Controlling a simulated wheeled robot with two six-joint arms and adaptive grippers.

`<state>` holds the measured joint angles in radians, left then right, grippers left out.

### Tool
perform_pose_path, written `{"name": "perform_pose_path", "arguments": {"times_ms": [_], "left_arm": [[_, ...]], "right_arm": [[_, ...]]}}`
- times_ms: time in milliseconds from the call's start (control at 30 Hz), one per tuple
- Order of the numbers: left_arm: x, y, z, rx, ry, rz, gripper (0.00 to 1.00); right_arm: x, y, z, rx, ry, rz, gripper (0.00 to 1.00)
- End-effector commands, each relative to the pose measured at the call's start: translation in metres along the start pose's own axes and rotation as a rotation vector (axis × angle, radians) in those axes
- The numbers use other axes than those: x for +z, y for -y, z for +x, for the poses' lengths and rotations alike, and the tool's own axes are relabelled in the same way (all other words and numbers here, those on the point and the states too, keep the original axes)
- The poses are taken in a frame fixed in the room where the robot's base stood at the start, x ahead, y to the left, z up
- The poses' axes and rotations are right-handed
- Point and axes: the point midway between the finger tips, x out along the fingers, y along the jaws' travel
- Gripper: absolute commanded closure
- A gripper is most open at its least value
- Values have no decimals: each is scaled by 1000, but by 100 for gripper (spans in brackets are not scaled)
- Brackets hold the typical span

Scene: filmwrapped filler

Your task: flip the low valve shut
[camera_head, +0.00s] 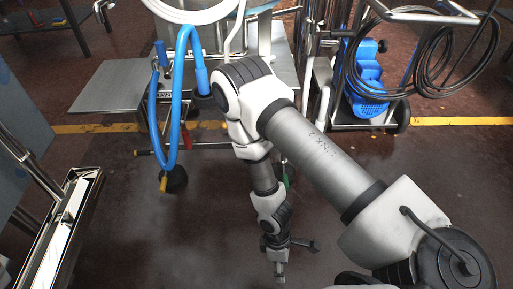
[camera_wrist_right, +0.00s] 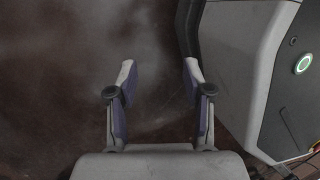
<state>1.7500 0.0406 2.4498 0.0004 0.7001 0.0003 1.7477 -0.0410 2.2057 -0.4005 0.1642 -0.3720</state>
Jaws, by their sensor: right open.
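My right gripper (camera_head: 280,278) hangs low over the wet dark floor at the bottom middle of the head view. In the right wrist view it (camera_wrist_right: 158,72) is open, with nothing between its fingers. Beyond the arm, a low pipe (camera_head: 207,146) runs under the metal filler table, with a red handle (camera_head: 186,137) on it. A green part (camera_head: 286,177) shows just right of my arm, which hides much of this area. I cannot tell which part is the low valve. The gripper is apart from all of these. My left gripper is not in view.
A blue hose (camera_head: 177,105) loops down left of my arm. A metal side table (camera_head: 112,86) stands at the left. The floor around the gripper is clear.

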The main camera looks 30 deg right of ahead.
Motion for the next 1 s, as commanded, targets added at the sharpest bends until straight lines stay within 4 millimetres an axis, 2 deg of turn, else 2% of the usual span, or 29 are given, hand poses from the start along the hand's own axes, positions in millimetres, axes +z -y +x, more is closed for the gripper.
{"name": "perform_pose_path", "arguments": {"times_ms": [33,67,167,233,267,300,333,367,400,433,500,600,667,767,1000], "left_arm": [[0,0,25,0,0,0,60],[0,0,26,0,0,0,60],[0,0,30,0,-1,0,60],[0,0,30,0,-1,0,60],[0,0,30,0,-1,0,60],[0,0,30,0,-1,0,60],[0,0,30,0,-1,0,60],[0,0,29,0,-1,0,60],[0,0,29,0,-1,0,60],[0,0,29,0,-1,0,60],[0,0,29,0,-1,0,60],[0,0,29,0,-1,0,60],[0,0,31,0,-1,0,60],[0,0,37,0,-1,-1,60],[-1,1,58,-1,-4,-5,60]], "right_arm": [[-8,-18,24,-1,76,-197,50],[-7,-26,24,-4,136,-329,50],[-6,-71,12,12,378,-760,50],[-12,-116,-12,40,603,-1049,50],[-18,-138,-28,57,718,-1164,50],[-30,-168,-55,81,890,-1303,50],[-41,-190,-78,99,1029,-1390,50],[-55,-208,-105,117,1174,-1459,50],[-75,-228,-141,136,1364,-1517,50],[-90,-239,-167,147,1498,-1539,50],[-118,-251,-217,159,1747,-1536,50],[-141,-253,-258,160,1940,-1492,50],[-145,-254,-267,157,1983,-1478,50],[-140,-264,-268,155,1988,-1474,50],[-120,-306,-272,153,1984,-1474,50]]}}
